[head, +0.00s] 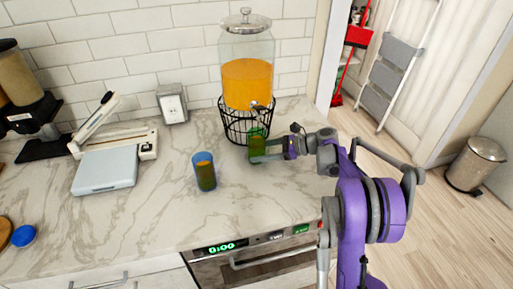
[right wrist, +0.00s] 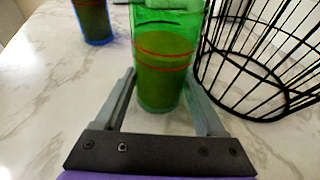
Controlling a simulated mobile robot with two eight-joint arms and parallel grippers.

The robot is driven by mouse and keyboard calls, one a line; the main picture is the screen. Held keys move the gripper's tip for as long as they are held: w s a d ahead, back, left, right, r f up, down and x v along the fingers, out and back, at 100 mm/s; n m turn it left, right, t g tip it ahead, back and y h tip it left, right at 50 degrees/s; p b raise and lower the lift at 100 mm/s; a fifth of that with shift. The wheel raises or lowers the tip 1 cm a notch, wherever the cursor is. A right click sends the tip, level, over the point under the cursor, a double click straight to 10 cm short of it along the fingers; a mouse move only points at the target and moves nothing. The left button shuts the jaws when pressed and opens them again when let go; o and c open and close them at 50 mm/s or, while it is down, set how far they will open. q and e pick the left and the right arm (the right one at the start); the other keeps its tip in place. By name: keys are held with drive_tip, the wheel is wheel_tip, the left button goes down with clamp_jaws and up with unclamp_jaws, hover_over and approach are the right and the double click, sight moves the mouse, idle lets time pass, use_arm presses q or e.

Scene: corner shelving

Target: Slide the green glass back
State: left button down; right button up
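The green glass (head: 257,143) stands upright on the marble counter, just in front of the black wire stand. It shows large in the right wrist view (right wrist: 162,62), with red rings and a darker green content. My right gripper (head: 262,152) is low at the glass, with its fingers spread wide. In the right wrist view the two fingers (right wrist: 160,88) lie on either side of the glass's lower part. Whether they touch it I cannot tell. My left gripper is in neither view.
A blue glass (head: 205,172) stands to the left. The wire stand (head: 234,128) holds a juice dispenser (head: 247,75) right behind the green glass. Counter in front is clear.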

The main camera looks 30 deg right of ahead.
sight(293, 169)
drive_tip(key=c, duration=0.4)
drive_tip(key=shift+o, duration=0.2)
drive_tip(key=shift+s, duration=0.1)
drive_tip(key=shift+s+a+b, duration=0.2)
drive_tip(key=shift+s+a, duration=0.1)
drive_tip(key=shift+s, duration=0.85)
drive_tip(key=shift+s+a+b, duration=0.2)
drive_tip(key=shift+s+a, duration=0.05)
drive_tip(key=shift+s, duration=0.95)
drive_tip(key=shift+s+a+b, duration=0.2)
drive_tip(key=shift+s+a, duration=0.1)
drive_tip(key=shift+s, duration=0.85)
drive_tip(key=shift+s+d, duration=0.35)
drive_tip(key=shift+d, duration=1.15)
drive_tip(key=shift+s+d, duration=0.3)
drive_tip(key=shift+d, duration=1.2)
drive_tip(key=shift+s+d, duration=0.35)
drive_tip(key=shift+d, duration=1.15)
drive_tip(key=shift+c, duration=0.3)
drive_tip(key=shift+s+d, duration=0.35)
drive_tip(key=shift+d, duration=1.1)
drive_tip(key=shift+s+d, duration=0.3)
drive_tip(key=shift+d, duration=1.1)
drive_tip(key=shift+s+d, duration=0.35)
drive_tip(key=shift+d, duration=1.1)
drive_tip(key=shift+s, duration=0.1)
